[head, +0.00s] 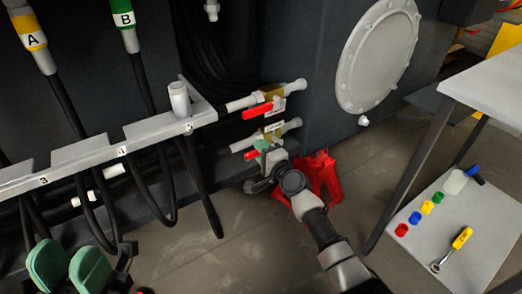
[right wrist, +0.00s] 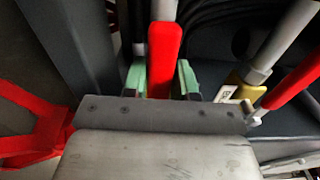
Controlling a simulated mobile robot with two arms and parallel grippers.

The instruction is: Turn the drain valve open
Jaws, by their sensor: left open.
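Two small valves with red lever handles stick out from the dark chassis in the head view. The upper red handle (head: 258,111) lies along its pipe, with a brass body (head: 272,93). The lower valve's red handle (head: 251,154) is partly hidden by my right gripper (head: 263,158). In the right wrist view a red handle (right wrist: 164,60) stands between my right gripper's green fingers (right wrist: 162,82), close to both; I cannot tell whether they press on it. The valve labels are too small to read. My left gripper (head: 68,266) is open and empty at the lower left.
A grey rail (head: 85,152) with hanging black hoses runs along the left. A red stand (head: 322,178) is on the floor beside my right arm. A table (head: 490,80) is at right, with a low board (head: 480,215) holding coloured caps and a yellow-handled tool (head: 461,238).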

